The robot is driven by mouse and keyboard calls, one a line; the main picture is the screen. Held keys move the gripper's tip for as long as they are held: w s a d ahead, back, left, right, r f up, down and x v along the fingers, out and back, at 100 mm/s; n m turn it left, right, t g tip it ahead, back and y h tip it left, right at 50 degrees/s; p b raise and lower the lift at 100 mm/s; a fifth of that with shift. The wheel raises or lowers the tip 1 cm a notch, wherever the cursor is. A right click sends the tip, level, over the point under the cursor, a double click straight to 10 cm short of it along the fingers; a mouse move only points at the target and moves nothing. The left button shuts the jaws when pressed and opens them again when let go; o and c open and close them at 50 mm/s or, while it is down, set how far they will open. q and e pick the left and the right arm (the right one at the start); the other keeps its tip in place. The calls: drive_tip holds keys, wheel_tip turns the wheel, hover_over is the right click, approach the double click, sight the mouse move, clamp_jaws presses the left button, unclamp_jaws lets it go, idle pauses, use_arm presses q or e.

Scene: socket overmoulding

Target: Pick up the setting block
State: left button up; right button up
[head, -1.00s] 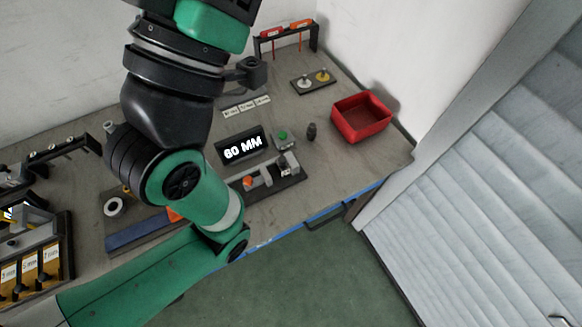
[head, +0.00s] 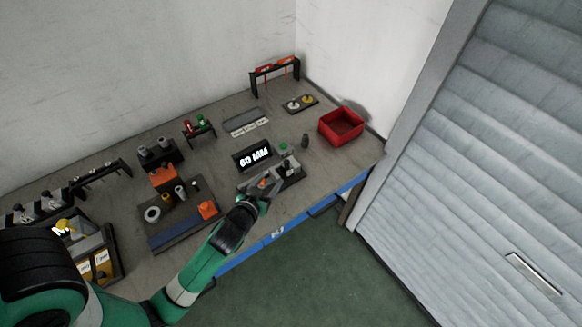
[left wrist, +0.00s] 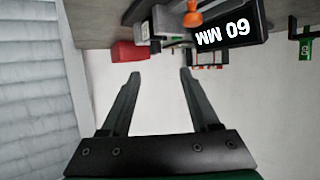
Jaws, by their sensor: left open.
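That view shows the orange knob (left wrist: 192,17) beyond the fingertips, near the grey slide parts (left wrist: 166,18). I cannot tell for sure which piece is the setting block; a grey block (head: 291,164) stands on the fixture's right end. A display (head: 254,157) reading 60 MM is behind the fixture. My right gripper is not in view.
A red bin (head: 341,126) stands at the right end of the bench, with a small dark cylinder (head: 305,141) left of it. A label strip (head: 250,127) lies behind the display.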

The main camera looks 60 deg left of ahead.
sight(286, 164)
use_arm(q)
drive_tip(key=b+x, duration=0.1)
drive_tip(key=x, duration=0.5)
drive_tip(key=shift+w, duration=0.1)
drive_tip(key=shift+w+a+f+b, duration=0.1)
drive_tip(key=shift+w+f+b, duration=0.2)
drive_tip(key=shift+b, duration=0.1)
drive_tip(key=b+x, duration=0.1)
drive_tip(key=x, duration=0.3)
drive_tip(key=shift+w+f+b, duration=0.1)
drive_tip(key=shift+w+b, duration=0.2)
clamp_jaws()
idle(0.5)
